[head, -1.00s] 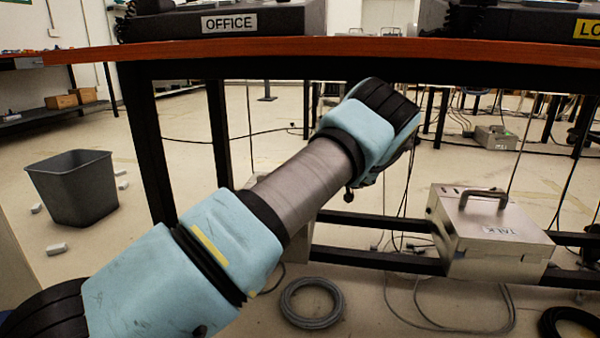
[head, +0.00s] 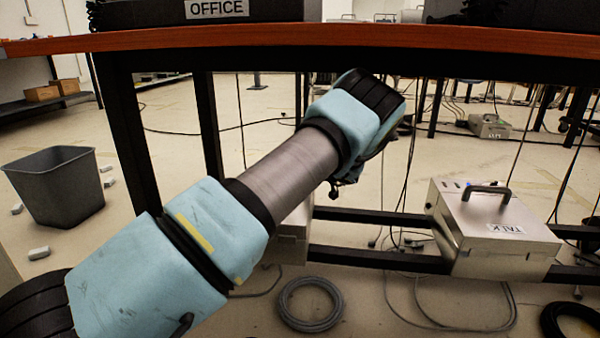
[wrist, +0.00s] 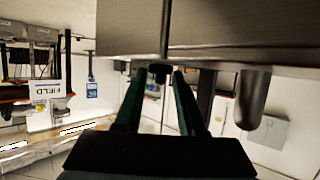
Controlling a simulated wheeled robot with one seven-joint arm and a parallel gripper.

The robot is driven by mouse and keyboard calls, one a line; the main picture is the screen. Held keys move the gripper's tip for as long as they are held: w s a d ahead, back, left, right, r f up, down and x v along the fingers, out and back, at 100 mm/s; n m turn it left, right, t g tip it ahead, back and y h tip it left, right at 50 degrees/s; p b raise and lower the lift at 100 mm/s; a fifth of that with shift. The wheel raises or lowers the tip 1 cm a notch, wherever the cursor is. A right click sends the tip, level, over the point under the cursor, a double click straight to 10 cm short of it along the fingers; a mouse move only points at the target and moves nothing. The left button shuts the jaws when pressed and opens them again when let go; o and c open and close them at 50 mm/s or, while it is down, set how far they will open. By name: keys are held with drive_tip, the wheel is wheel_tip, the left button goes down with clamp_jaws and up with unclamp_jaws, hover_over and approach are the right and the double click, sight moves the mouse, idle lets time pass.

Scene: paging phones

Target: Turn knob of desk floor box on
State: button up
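Two metal boxes sit on the rail under the desk. One box (head: 290,238) is largely hidden behind my arm, and the other (head: 495,235), labelled TALK, stands to the right. I cannot tell from labels which is the desk floor box. A metal box face (wrist: 230,35) fills the top of the wrist view. My gripper (wrist: 160,76) points at its lower edge with its fingers apart. A small dark piece, possibly the knob (wrist: 160,71), shows between the fingertips; contact cannot be told. In the head view my gripper is hidden behind my wrist.
The orange-edged desk (head: 330,38) runs above my arm. Cables hang behind it. A grey bin (head: 58,188) stands at left and a coiled cable (head: 309,304) lies on the floor. A rounded grey post (wrist: 252,98) is right of my gripper in the wrist view.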

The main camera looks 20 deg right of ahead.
clamp_jaws()
drive_tip(key=shift+f+b, duration=0.1)
drive_tip(key=shift+b, duration=0.25)
drive_tip(key=shift+f+m+h+b, duration=0.15)
drive_tip(key=shift+m+h+b, duration=0.15)
drive_tip(key=shift+b, duration=0.35)
drive_tip(key=m+h+b, duration=0.1)
drive_tip(key=b, duration=0.1)
drive_tip(key=shift+t+b, duration=0.3)
drive_tip(key=m+h+b, duration=0.1)
drive_tip(key=b, duration=0.2)
drive_tip(key=shift+b, duration=0.3)
drive_tip(key=shift+a+r+h+b, duration=0.1)
drive_tip(key=shift+r+h+b, duration=0.1)
drive_tip(key=shift+h+b, duration=0.4)
drive_tip(key=shift+r, duration=0.1)
drive_tip(key=shift+o, duration=2.3)
unclamp_jaws()
drive_tip(key=shift+a, duration=0.1)
drive_tip(key=shift+s, duration=0.1)
